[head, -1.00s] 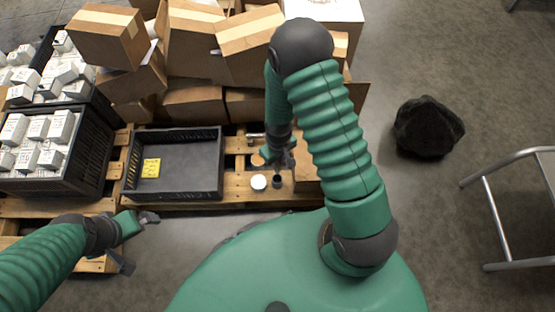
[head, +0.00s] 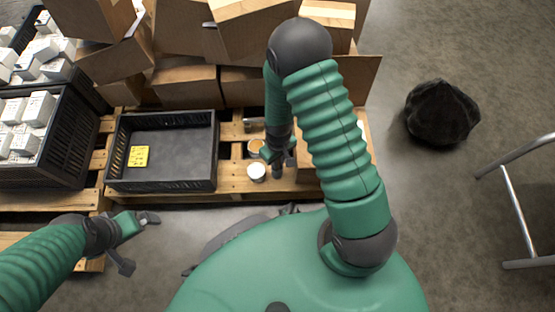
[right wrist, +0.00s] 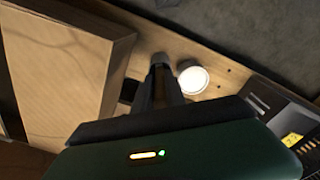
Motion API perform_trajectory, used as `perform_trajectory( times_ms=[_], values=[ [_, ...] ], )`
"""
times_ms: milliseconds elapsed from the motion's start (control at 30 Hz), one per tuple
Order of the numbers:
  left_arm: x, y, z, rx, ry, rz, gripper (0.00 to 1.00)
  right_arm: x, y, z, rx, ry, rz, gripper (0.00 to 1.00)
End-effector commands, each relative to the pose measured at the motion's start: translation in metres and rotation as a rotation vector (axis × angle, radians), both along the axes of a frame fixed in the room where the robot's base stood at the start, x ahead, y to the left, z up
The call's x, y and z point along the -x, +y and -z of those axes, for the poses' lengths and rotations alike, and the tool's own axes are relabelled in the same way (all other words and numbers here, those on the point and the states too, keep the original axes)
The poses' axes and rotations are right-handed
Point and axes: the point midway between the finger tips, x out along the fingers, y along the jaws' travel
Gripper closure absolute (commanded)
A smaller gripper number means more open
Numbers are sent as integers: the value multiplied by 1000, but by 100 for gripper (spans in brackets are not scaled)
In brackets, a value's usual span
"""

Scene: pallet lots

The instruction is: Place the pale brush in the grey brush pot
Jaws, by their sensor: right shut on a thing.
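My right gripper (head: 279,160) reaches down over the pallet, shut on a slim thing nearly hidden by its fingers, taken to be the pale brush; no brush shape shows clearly. The small dark grey brush pot (head: 277,171) stands on the slats directly below the fingertips. In the right wrist view the fingers (right wrist: 164,88) are close together and the pot's grey top (right wrist: 160,59) shows just past their tips. I cannot tell whether the brush is inside the pot. My left gripper (head: 138,243) is open and empty in front of the pallet.
A white-topped can (head: 256,172) stands close left of the pot, with an orange-topped can (head: 255,148) behind it. A black crate (head: 165,185) with a yellow label stands further left. Cardboard boxes (head: 190,86) are piled behind. A black lump (head: 441,112) lies on the floor at right.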

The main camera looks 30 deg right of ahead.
Motion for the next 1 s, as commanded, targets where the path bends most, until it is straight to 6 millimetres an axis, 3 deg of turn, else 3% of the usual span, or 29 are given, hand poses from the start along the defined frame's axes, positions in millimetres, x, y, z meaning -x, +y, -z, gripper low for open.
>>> perform_trajectory(
  times_ms=[133,167,333,1000],
  values=[
    [0,0,-1,0,0,0,0,0,0,-1,0,0,0,100],
    [0,0,-1,0,0,0,0,0,0,-1,0,0,0,82],
    [0,0,-1,0,0,0,0,0,0,-1,0,0,0,60],
    [0,0,-7,0,0,0,0,1,0,-4,0,1,0,59]
  ],
)
